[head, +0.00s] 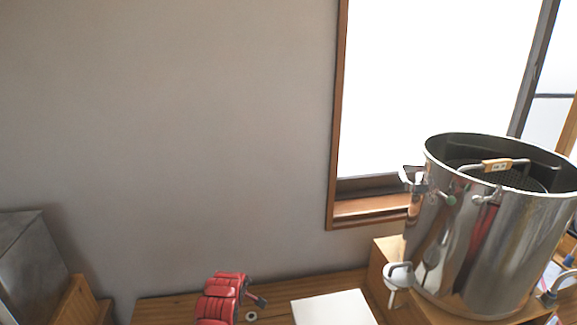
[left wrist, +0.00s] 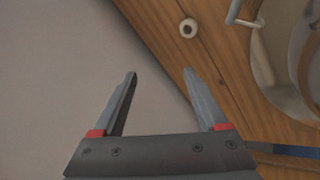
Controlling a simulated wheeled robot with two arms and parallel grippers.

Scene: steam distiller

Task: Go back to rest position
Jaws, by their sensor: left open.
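My left gripper (left wrist: 162,85) shows in the left wrist view. Its two grey fingers, with red marks at their bases, stand apart with nothing between them. Beyond the fingers are a grey wall and a brown wooden surface, and the gripper touches neither that I can see. I do not make out the left gripper in the head view. My right gripper shows in neither view. A large shiny steel pot (head: 480,245) stands upright at the right of the head view, with a wire handle (head: 510,164) inside its rim.
The pot stands on a wooden box (head: 386,251). A red ribbed object (head: 218,303) and a white flat panel (head: 333,309) are at the wooden table (head: 160,309). A small white ring (left wrist: 188,28) lies on wood. A grey metal box (head: 32,265) is at left. The wall area is clear.

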